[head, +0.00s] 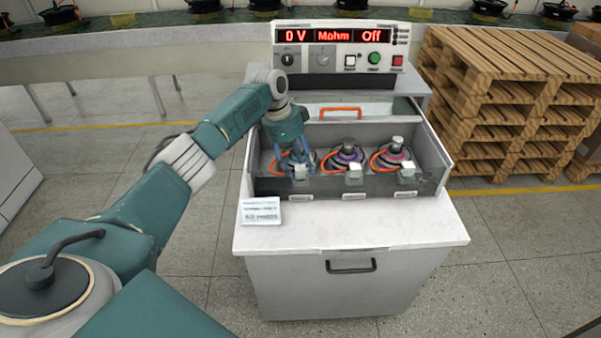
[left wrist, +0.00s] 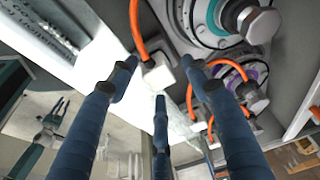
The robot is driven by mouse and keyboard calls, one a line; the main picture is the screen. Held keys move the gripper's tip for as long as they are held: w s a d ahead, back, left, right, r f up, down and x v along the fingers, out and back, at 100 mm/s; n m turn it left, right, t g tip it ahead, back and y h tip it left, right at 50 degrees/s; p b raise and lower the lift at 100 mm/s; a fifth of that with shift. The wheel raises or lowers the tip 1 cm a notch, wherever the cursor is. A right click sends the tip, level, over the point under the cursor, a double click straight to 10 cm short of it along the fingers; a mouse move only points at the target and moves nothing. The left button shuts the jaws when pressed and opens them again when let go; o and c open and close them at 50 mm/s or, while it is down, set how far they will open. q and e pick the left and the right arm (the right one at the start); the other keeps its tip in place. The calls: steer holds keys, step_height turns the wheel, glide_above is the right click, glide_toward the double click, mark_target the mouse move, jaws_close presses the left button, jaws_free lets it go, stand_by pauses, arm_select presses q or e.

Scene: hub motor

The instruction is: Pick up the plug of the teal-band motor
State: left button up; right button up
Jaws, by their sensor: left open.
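Three motors sit in a row in a grey open-fronted tray (head: 262,185) in the head view. The teal-band motor is the leftmost, mostly hidden behind my left gripper (head: 299,162); it also shows in the left wrist view (left wrist: 205,18). Its pale block-shaped plug (left wrist: 158,73) is at the tray's front edge, with an orange cable running from it. My left gripper (left wrist: 157,82) is open, with its blue fingers spread around the plug. I cannot tell if a finger touches it. What seems to be my right gripper (left wrist: 52,118) appears small, away from the motors.
A purple-band motor (head: 347,153) and a pink-band motor (head: 393,156) sit to the right, with their own plugs (head: 354,172) in front. A tester (head: 340,50) reading "0 V Mohm Off" stands behind. A label card (head: 261,211) stands at the front left; the front worktop is otherwise clear.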

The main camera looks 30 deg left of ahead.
mark_target(299, 167)
arm_select(q)
steer(key=shift+c, duration=0.2)
steer(key=c, duration=0.4)
steer(key=shift+r, duration=0.1)
steer(key=c, duration=0.7)
steer(key=shift+r, duration=0.1)
arm_select(e)
steer(key=shift+s, duration=0.9)
arm_select(q)
steer(key=shift+r, duration=0.1)
steer(key=shift+c, duration=0.3)
arm_select(e)
steer(key=shift+w, duration=0.15)
